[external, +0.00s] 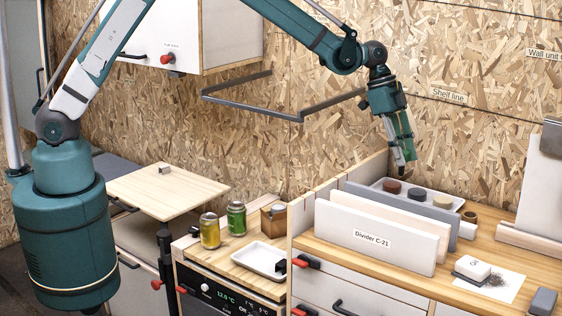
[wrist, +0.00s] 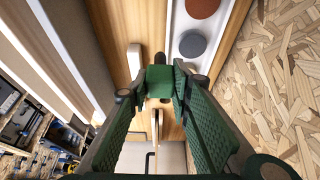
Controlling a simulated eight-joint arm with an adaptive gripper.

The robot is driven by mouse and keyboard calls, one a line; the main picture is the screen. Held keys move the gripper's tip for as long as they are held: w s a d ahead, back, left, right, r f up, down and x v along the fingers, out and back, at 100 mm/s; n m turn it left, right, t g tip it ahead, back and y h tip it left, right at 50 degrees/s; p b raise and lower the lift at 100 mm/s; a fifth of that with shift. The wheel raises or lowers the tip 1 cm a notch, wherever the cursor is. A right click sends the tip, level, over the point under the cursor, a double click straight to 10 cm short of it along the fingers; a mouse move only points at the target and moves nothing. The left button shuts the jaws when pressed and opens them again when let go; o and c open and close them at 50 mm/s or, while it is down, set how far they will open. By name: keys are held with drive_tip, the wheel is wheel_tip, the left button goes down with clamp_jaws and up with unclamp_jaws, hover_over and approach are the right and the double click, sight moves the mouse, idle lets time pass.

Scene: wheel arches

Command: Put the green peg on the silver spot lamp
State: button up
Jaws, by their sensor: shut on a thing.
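My gripper (external: 404,164) hangs pointing down above the right-hand worktop, just behind the upright panels and near the left end of a white tray. In the wrist view its two ridged fingers (wrist: 158,90) converge on a small dark green piece (wrist: 158,76), which looks like the green peg. The jaws are shut on it, and the fingers hide part of it. In the external view I cannot separate the peg from the green fingers. A small silver object (external: 165,169) sits on the wooden table at left; it may be the silver spot lamp, but it is too small to tell.
Upright panels, the front one labelled Divider C-21 (external: 372,238), stand along the worktop. The white tray (external: 455,205) holds three coloured discs. A grey rail (external: 240,109) projects from the wall.

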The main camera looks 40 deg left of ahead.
drive_tip(key=shift+r, duration=0.1)
wheel_tip(320, 180, up, 25)
drive_tip(key=s+a+m+g+b, duration=0.1)
drive_tip(key=s+a+m+b, duration=0.15)
drive_tip(key=a, duration=1.15)
drive_tip(key=s+a+m+g+y+b, duration=0.1)
drive_tip(key=a+m+b, duration=0.25)
drive_tip(key=a, duration=1.05)
drive_tip(key=s+a+m+g+b, duration=0.1)
drive_tip(key=s+a+m+b, duration=0.15)
drive_tip(key=a, duration=1.15)
wheel_tip(320, 180, down, 36)
drive_tip(key=w, duration=0.1)
drive_tip(key=shift+p, duration=0.3)
drive_tip(key=shift+m, duration=0.25)
wheel_tip(320, 180, down, 6)
drive_tip(key=shift+b, duration=0.3)
